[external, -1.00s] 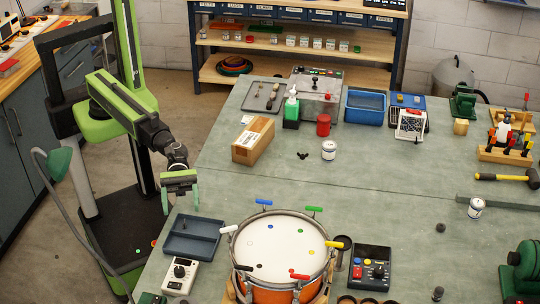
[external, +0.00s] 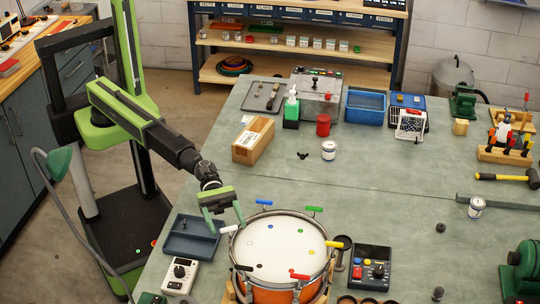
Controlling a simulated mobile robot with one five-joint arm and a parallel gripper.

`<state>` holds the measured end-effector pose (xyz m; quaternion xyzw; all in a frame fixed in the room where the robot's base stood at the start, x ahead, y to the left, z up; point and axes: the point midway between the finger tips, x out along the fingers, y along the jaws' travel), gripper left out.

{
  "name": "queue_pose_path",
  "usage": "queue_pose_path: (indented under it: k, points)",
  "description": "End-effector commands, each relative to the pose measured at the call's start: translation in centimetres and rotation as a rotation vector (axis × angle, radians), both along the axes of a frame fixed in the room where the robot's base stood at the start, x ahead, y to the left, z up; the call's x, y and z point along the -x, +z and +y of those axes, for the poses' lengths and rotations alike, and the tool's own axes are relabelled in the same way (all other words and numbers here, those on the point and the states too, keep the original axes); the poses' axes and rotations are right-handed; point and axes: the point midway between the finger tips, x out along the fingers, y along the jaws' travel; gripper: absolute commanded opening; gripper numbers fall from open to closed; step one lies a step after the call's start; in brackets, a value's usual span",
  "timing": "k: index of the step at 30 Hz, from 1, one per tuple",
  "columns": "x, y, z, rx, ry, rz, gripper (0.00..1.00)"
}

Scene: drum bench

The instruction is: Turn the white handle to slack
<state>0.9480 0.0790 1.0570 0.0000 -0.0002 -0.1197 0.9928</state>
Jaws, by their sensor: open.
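The drum (external: 278,248) has a white head, an orange shell and several coloured handles around its rim. The white handle (external: 228,229) sticks out at the rim's left side. My gripper (external: 225,225) is open and empty, pointing down at the drum's left edge. In the picture its two green fingertips lie to either side of the white handle. I cannot tell how high they are above it or whether they touch it. The blue handle (external: 264,202) is at the back of the rim and the black handle (external: 243,267) at the front left.
A dark tray (external: 192,236) and a white meter (external: 180,276) lie left of the drum. A dark control box (external: 371,266) stands to its right. A cardboard box (external: 254,140) is farther back. The bench between it and the drum is mostly clear.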

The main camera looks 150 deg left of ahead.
Motion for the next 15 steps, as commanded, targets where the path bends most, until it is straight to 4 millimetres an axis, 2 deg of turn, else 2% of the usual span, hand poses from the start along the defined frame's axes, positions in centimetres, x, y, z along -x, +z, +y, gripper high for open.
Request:
queue_pose_path:
  k: [1,6,10,15]
  points:
    - [-1.6,0.0,-0.2,0.000,-0.001,0.000,0.69]
    - [-4.2,0.0,-1.0,0.000,-0.001,0.000,0.69]
    - [-5.0,0.0,-1.2,0.000,0.000,0.000,0.69]
    - [-5.1,0.0,-1.3,0.000,0.000,0.000,0.69]
